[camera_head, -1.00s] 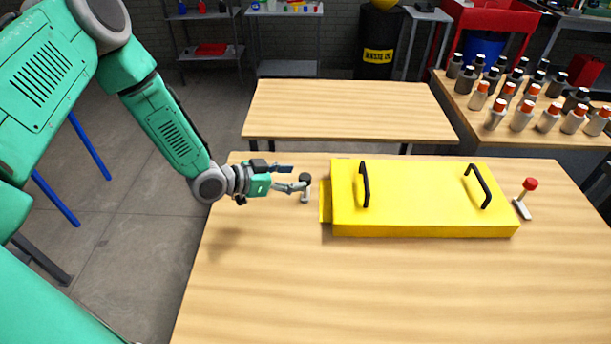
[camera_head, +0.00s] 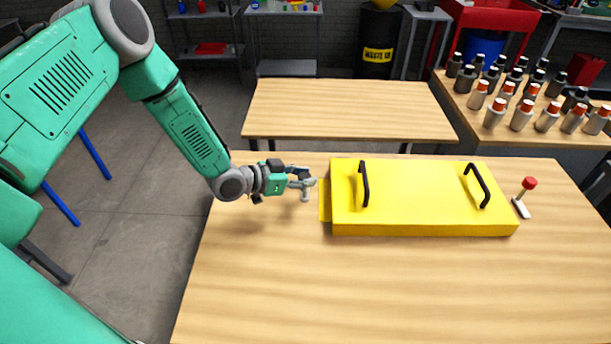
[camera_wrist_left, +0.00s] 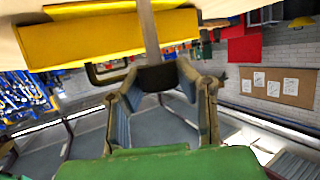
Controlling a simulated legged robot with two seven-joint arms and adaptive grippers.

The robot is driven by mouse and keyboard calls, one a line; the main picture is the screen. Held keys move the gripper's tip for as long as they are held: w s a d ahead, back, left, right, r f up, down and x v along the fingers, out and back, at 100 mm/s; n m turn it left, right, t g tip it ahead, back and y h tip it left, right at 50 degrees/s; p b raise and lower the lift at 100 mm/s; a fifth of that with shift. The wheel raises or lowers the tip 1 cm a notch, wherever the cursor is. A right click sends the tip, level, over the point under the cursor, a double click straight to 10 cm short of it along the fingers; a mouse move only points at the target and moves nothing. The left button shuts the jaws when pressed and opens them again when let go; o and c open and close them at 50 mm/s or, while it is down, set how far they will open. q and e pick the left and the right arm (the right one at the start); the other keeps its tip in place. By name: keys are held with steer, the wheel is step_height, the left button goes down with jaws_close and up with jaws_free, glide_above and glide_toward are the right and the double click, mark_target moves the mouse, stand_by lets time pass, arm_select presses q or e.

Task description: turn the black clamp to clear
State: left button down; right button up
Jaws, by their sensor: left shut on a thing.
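My left gripper (camera_head: 302,180) is at the left end of the yellow chassis cover (camera_head: 420,200), shut on the black clamp. In the head view the fingers hide the clamp's black knob; a small grey part shows below them. In the left wrist view the dark knob (camera_wrist_left: 157,78) sits between the two fingers of the left gripper (camera_wrist_left: 168,75), with its grey stem (camera_wrist_left: 149,30) running up from it. A second clamp with a red knob (camera_head: 530,183) stands at the right end of the cover, tilted. My right gripper is in neither view.
The yellow cover has two black handles (camera_head: 364,184) on top and lies on a wooden table (camera_head: 400,290). The table front is clear. Behind stands another empty wooden table (camera_head: 345,108). Several bottles with black or orange caps (camera_head: 521,116) stand at the back right.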

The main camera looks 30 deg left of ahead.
arm_select(q)
steer(key=shift+w+n+t+y, duration=0.1)
steer(key=shift+n+t+y, duration=0.2)
steer(key=shift+n+y, duration=0.15)
steer(key=c, duration=1.2)
jaws_free()
steer(key=shift+a, duration=0.1)
steer(key=v, duration=1.2)
steer(key=shift+a, duration=0.15)
steer(key=shift+f, duration=0.1)
